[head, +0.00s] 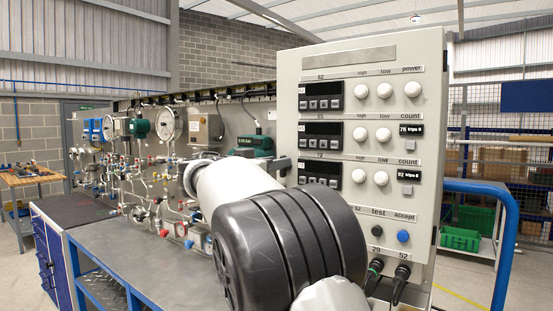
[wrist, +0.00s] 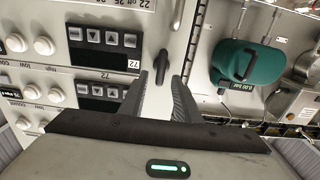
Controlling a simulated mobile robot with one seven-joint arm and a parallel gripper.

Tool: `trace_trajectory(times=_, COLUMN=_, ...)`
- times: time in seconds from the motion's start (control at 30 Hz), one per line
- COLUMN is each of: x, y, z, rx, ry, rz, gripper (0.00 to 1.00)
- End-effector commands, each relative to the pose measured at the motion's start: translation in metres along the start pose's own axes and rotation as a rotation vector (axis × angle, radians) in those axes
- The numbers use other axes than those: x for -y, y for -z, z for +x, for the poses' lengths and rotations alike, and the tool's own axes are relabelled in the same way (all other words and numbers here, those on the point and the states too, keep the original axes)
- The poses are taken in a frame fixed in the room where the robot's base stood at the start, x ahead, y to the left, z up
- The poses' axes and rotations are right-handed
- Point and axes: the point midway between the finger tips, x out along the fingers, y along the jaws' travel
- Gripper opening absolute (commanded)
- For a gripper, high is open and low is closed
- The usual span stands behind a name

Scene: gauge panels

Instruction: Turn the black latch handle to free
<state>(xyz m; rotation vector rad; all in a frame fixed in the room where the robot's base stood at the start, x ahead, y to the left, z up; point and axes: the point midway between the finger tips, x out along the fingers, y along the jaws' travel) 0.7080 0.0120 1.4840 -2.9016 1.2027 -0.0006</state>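The black latch handle (wrist: 162,56) is on the grey panel (wrist: 178,25), near the panel's edge in the wrist view. It looks upright in that picture, running along the panel's edge. My gripper (wrist: 160,76) is open, with one finger on each side of the handle's lower end. I cannot tell whether either finger touches it. In the head view the tall gauge panel (head: 360,53) stands right of centre, and my dark, ribbed arm covers its lower left part. The handle cannot be made out there, and my gripper is mostly hidden behind my arm.
Displays with buttons (wrist: 105,38) and white knobs (wrist: 44,46) lie left of the handle in the wrist view. A green gauge device (wrist: 247,65) and pipework lie to the right. A blue rail (head: 508,225) stands right of the panel, and a grey bench (head: 150,260) is at left.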

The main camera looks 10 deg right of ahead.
Motion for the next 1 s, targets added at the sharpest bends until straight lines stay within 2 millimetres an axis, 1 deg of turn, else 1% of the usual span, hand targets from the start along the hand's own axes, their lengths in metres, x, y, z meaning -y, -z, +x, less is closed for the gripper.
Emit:
trace_trajectory(times=0.1, x=-0.0002, y=0.0000, z=0.0072, rx=0.000, ry=0.000, rz=-0.001, gripper=0.30)
trace_trajectory(times=0.37, x=-0.0001, y=-0.0005, z=0.0085, rx=0.000, ry=0.001, rz=0.000, gripper=0.30)
trace_trajectory(times=0.4, x=-0.0001, y=-0.0005, z=0.0084, rx=0.000, ry=0.001, rz=0.000, gripper=0.28)
trace_trajectory(times=0.57, x=-0.0001, y=-0.0005, z=0.0082, rx=0.000, ry=0.001, rz=-0.001, gripper=0.01)
trace_trajectory(times=0.6, x=-0.0001, y=-0.0005, z=0.0082, rx=0.000, ry=0.001, rz=-0.001, gripper=0.00)
trace_trajectory(times=0.83, x=0.0001, y=-0.0008, z=0.0081, rx=0.000, ry=0.001, rz=-0.011, gripper=0.00)
trace_trajectory(times=1.0, x=0.0010, y=-0.0014, z=0.0079, rx=0.000, ry=0.001, rz=-0.058, gripper=0.00)
